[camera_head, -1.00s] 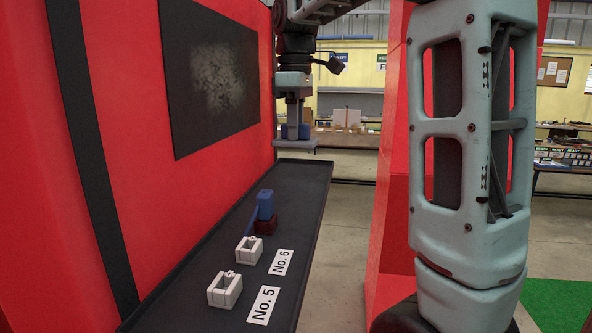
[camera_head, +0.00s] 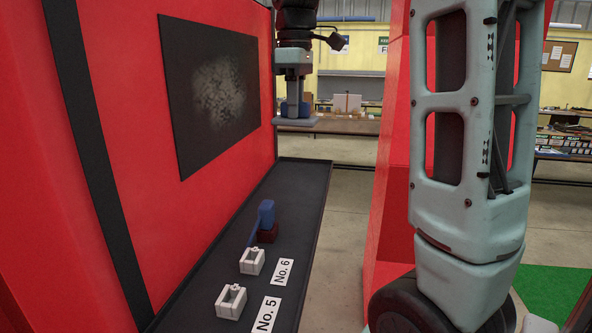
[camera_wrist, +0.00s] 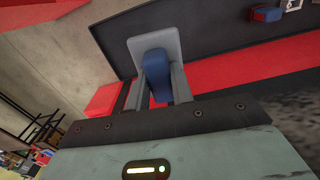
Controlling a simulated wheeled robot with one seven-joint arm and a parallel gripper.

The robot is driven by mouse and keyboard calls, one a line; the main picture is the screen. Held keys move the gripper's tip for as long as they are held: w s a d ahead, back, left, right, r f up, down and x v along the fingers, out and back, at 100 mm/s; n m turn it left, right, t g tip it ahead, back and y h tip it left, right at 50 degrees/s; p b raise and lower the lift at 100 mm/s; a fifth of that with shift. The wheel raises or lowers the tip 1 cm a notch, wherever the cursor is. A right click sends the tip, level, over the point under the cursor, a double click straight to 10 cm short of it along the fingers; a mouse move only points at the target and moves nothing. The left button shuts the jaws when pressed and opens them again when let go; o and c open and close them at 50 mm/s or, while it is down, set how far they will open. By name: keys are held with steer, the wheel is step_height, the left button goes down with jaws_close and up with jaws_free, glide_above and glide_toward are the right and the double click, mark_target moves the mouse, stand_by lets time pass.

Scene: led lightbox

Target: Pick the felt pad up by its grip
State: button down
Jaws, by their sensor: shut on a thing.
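The felt pad (camera_head: 296,122) is a flat grey plate with a blue grip (camera_head: 304,109) standing on it. My gripper (camera_head: 293,104) is shut on the blue grip and holds the pad in the air above the far end of the dark shelf. In the wrist view the grey pad (camera_wrist: 158,45) shows beyond the blue grip (camera_wrist: 156,70), which sits between the two fingers of my gripper (camera_wrist: 157,86). The pad looks clear of the shelf. Its underside is hidden in both views.
A dark shelf (camera_head: 200,268) runs along the red wall (camera_head: 110,60), below a dark panel with a pale smudge (camera_head: 217,90). On it stand a blue-and-dark-red object (camera_head: 266,212), two white holders (camera_head: 252,261) and labels No. 5 and No. 6.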

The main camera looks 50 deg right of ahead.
steer(key=shift+r+p, duration=2.5)
steer(key=shift+r, duration=2.5)
